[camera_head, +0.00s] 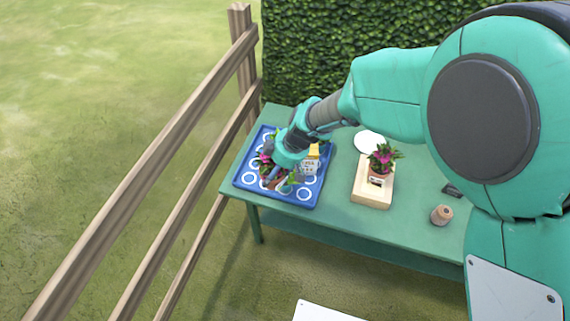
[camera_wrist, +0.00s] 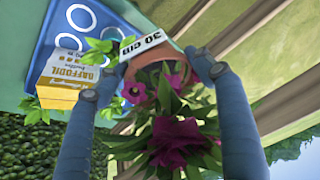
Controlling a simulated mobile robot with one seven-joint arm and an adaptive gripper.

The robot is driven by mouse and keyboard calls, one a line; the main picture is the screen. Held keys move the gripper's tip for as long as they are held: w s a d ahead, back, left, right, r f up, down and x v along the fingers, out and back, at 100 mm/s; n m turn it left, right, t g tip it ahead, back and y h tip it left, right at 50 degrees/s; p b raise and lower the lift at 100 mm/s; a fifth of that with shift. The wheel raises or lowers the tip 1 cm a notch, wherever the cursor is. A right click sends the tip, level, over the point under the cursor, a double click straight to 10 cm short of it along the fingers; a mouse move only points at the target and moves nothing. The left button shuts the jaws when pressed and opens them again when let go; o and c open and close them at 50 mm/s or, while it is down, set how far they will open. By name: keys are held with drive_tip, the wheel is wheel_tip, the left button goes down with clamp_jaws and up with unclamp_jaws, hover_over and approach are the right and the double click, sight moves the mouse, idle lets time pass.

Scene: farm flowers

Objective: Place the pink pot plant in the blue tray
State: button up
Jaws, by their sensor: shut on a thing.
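My gripper (camera_head: 278,174) is over the left part of the blue tray (camera_head: 318,190). It is shut on a terracotta pot with dark pink flowers (camera_head: 265,158). In the wrist view my two fingers (camera_wrist: 150,82) stand either side of the pot (camera_wrist: 152,54), which has a white label and leafy pink blooms. The blue tray also shows in the wrist view (camera_wrist: 48,45). My gripper partly hides the pot in the head view. I cannot tell whether the pot touches the tray floor.
A yellow daffodil box (camera_wrist: 70,80) stands at the tray. Another pink-flowered potted plant (camera_head: 381,160) is on a wooden block (camera_head: 371,195) to the right. A white plate (camera_head: 368,141) and a small brown pot (camera_head: 441,214) are on the green table (camera_head: 335,200). A wooden fence (camera_head: 190,120) runs left.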

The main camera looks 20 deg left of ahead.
wheel_tip(320, 180, down, 11)
idle(0.3)
drive_tip(key=shift+w+a, duration=0.1)
drive_tip(key=shift+w, duration=0.05)
drive_tip(key=w+a+f+p, duration=0.1)
drive_tip(key=w+a, duration=0.8)
drive_tip(key=w, duration=0.2)
drive_tip(key=shift+w+a+f, duration=0.15)
drive_tip(key=shift+a, duration=0.2)
drive_tip(key=shift+w, duration=0.1)
idle(0.5)
drive_tip(key=shift+w+a+f, duration=0.15)
drive_tip(key=shift+f, duration=0.75)
drive_tip(key=shift+w+a+f, duration=0.1)
drive_tip(key=shift+f, duration=0.8)
